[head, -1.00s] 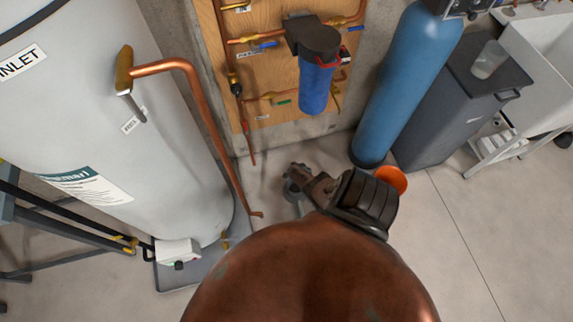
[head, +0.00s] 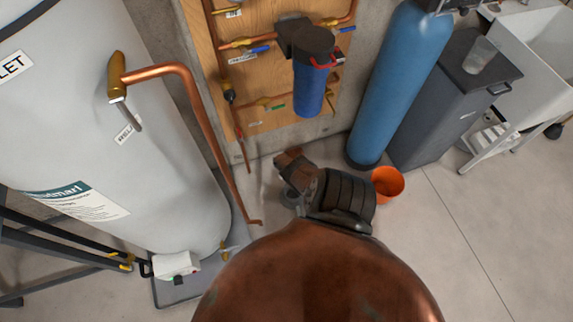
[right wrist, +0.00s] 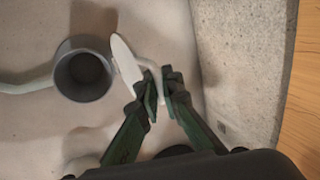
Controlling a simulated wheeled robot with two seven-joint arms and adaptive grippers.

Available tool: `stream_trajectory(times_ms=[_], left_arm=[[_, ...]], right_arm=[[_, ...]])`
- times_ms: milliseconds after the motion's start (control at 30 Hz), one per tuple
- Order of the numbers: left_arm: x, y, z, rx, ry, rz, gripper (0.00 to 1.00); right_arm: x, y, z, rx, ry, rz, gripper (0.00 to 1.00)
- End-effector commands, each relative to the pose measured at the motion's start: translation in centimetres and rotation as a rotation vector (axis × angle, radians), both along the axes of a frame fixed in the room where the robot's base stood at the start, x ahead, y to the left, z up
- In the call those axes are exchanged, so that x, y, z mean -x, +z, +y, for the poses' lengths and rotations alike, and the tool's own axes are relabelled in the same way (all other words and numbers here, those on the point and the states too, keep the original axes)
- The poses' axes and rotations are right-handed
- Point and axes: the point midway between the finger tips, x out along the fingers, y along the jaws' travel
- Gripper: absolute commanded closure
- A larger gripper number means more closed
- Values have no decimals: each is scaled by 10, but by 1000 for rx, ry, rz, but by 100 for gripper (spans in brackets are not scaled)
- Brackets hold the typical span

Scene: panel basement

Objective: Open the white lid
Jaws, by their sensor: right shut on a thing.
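In the right wrist view the white lid (right wrist: 126,64) stands tilted up, nearly edge-on, at the right of a round dark grey container (right wrist: 83,74) whose mouth is uncovered. My right gripper (right wrist: 158,86) has its green-black fingers closed at the lid's right side; the exact contact is partly hidden. In the head view my right arm covers most of this spot, and only a bit of the grey container (head: 289,197) shows on the floor. The lid cannot be made out there. My left gripper is not in view.
A white tank (head: 110,150) with a copper pipe (head: 203,130) stands on the left. A wooden panel (head: 262,80) with a blue filter (head: 309,88), a blue cylinder (head: 392,85) and an orange bucket (head: 388,184) are close by. Open floor (head: 480,240) lies to the right.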

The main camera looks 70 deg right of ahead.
Motion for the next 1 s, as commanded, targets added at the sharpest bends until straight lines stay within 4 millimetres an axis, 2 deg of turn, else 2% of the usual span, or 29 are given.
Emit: stream_trajectory(times_ms=[467, 500, 700, 1000], left_arm=[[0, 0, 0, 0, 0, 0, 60], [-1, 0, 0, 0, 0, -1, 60], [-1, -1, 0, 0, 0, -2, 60], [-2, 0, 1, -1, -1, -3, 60]], right_arm=[[-1, 0, 0, -1, 5, 8, 100], [-1, 0, 0, -1, 5, 8, 91], [-1, 0, 0, -2, 3, 7, 78], [-1, 0, 0, -2, 2, 7, 76]])
